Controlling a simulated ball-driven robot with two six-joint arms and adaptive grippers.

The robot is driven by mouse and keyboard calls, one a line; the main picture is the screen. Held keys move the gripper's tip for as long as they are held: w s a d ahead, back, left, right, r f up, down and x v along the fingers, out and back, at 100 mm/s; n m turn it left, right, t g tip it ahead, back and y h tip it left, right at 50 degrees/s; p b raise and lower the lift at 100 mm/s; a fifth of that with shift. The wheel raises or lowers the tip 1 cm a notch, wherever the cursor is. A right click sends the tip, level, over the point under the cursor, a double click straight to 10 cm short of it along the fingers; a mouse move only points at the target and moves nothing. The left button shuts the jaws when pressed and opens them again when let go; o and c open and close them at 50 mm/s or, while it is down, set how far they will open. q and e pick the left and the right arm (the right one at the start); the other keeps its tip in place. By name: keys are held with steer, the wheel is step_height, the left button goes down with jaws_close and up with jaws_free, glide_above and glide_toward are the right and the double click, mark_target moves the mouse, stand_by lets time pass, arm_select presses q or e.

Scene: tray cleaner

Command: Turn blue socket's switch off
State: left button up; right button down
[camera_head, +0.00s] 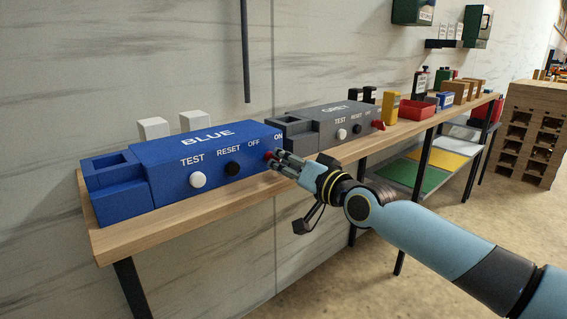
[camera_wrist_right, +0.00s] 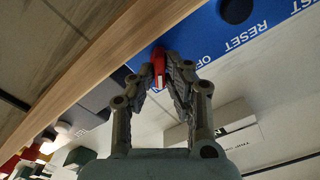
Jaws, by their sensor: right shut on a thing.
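The blue socket (camera_head: 150,178) stands on the wooden shelf, with a white TEST button, a black RESET button and OFF and ON labels on its front. Its red switch (camera_head: 268,155) is at the right end, below and between the OFF and ON labels. My right gripper (camera_head: 273,159) is shut on the red switch, which also shows between its fingers in the right wrist view (camera_wrist_right: 158,66). The fingers partly hide the switch, so I cannot tell its position. My left gripper is not in view.
The grey socket (camera_head: 325,127) stands just right of the blue one, with its own red switch (camera_head: 378,125). A yellow item (camera_head: 391,107), a red bin (camera_head: 416,109) and several boxes stand farther along the shelf (camera_head: 120,241). The floor in front is clear.

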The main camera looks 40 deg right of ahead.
steer(key=shift+n, duration=0.3)
steer(key=n+b, duration=0.1)
steer(key=n, duration=0.2)
steer(key=shift+f, duration=0.1)
steer(key=n+b, duration=0.1)
steer(key=n, duration=0.2)
steer(key=n+b, duration=0.1)
steer(key=n, duration=0.2)
steer(key=shift+n+b, duration=1.2)
steer(key=shift+n, duration=0.8)
steer(key=c, duration=1.4)
jaws_free()
steer(key=shift+o, duration=0.2)
